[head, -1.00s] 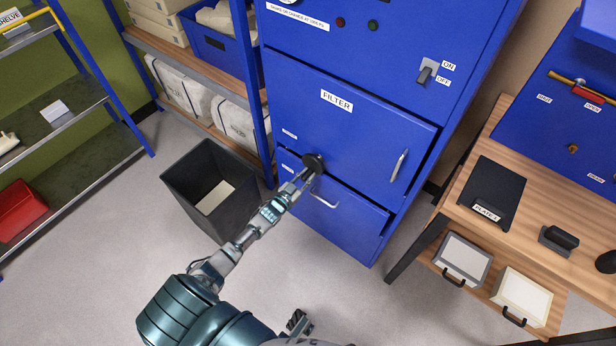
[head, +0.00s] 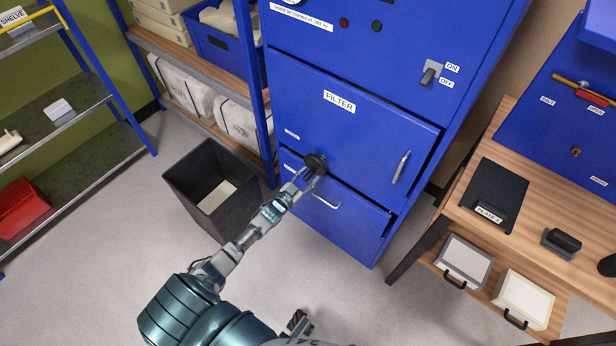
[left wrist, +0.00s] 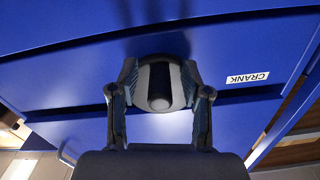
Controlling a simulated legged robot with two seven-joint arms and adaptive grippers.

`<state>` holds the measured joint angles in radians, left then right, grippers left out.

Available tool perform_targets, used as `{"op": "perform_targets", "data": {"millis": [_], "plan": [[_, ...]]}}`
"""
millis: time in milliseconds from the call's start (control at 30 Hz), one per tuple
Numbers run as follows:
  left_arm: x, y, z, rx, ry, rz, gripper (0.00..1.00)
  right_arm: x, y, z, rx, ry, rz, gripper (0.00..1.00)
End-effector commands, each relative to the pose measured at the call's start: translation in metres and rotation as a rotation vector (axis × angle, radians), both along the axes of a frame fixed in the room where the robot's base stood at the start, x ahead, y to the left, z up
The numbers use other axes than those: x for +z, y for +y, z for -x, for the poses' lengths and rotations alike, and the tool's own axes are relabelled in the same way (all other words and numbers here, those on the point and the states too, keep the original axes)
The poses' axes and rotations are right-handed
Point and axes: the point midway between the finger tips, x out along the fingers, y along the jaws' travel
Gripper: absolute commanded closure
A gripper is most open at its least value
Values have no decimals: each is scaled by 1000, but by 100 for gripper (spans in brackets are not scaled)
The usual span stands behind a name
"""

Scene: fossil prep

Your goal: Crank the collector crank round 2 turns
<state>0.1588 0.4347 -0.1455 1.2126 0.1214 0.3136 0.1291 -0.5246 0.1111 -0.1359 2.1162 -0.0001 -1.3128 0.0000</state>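The collector crank (head: 316,162) is a dark, round-ended piece on the front of the blue cabinet, at the lower left of the FILTER door (head: 345,125). My left gripper (head: 309,177) is at the crank. In the left wrist view, its two fingers (left wrist: 160,95) sit on either side of the dark crank grip (left wrist: 159,103) and appear closed against it. The crank's arm and pivot are mostly hidden. A small dark piece (head: 298,322) at the bottom may be part of my right gripper; its fingers cannot be made out.
A drawer with a pale handle (head: 326,201) is just below the crank. A dark open bin (head: 212,190) stands on the floor left of my forearm. A wooden bench (head: 465,215) is at the right, shelving at the left. The floor in front is clear.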

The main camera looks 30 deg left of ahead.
Motion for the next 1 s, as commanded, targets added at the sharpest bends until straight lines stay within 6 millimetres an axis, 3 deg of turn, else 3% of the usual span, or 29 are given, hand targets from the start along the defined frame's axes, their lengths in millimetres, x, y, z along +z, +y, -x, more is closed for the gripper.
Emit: {"op": "perform_targets", "data": {"millis": [167,267,700,1000], "plan": [[1,0,3,0,-1,0,52,0,0,1,1,1,0,60],[0,2,15,0,-1,0,52,0,0,1,1,1,0,60],[-2,9,104,-1,2,2,52,0,-1,1,1,2,2,60],[-1,10,119,0,0,1,52,0,-1,1,0,2,1,60]]}}
